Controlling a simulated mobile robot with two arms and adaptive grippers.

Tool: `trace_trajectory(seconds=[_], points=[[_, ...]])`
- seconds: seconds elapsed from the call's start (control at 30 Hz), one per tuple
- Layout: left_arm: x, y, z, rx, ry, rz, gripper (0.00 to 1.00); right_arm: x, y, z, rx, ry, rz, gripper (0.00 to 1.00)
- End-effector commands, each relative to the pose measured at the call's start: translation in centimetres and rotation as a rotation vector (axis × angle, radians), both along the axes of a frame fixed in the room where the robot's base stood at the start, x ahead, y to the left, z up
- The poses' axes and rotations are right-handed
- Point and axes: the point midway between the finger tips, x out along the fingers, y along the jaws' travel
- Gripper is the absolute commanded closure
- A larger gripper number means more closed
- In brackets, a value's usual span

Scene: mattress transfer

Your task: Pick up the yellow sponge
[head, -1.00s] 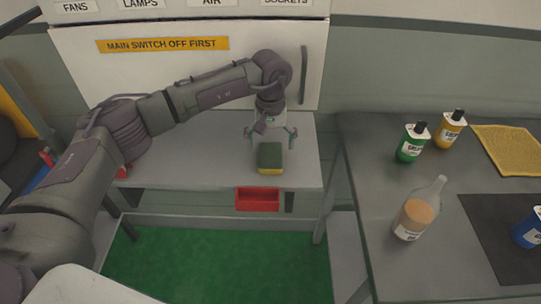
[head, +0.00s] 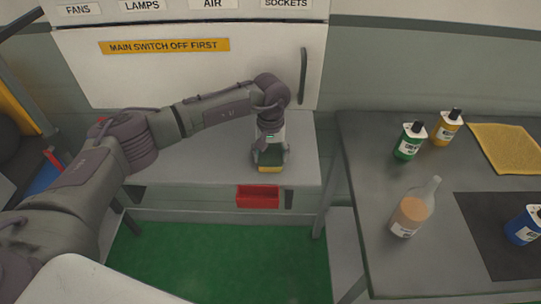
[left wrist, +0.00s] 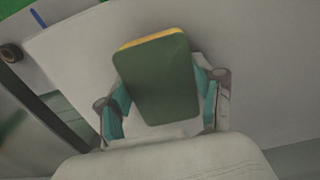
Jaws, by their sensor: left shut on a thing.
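The yellow sponge (head: 269,167) has a dark green top layer and a yellow lower layer. It lies on the grey shelf (head: 215,168) below the white cabinet. My left gripper (head: 270,153) is over it from above, with its fingers shut on the sponge's sides. In the left wrist view the green face of the sponge (left wrist: 158,82) fills the space between the two teal-padded fingers (left wrist: 162,97), and a yellow edge shows at its top. Whether the sponge is clear of the shelf I cannot tell. My right gripper is not in view.
A red bin (head: 257,196) hangs under the shelf's front edge. On the right, a dark table (head: 375,190) holds a green bottle (head: 409,142), a yellow bottle (head: 447,128), a clear bottle (head: 411,212), a blue bottle (head: 524,227) and a yellow cloth (head: 507,148). The shelf around the sponge is clear.

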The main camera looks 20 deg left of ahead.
Motion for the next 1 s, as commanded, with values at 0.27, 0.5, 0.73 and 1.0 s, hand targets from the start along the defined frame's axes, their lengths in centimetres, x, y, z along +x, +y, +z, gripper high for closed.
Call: trace_trajectory(seconds=[0.27,0.5,0.73,1.0], points=[[0.0,0.0,0.1,0.000,-0.001,0.000,0.48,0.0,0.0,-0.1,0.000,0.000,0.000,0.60],[0.1,0.1,1.7,0.000,-0.004,-0.001,0.48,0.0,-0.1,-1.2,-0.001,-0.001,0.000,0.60],[-2.3,-0.6,3.2,0.000,0.000,-0.005,0.48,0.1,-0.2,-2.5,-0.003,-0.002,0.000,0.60],[-9.8,-2.7,3.1,0.000,-0.001,-0.007,0.48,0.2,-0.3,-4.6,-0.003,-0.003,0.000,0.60]])
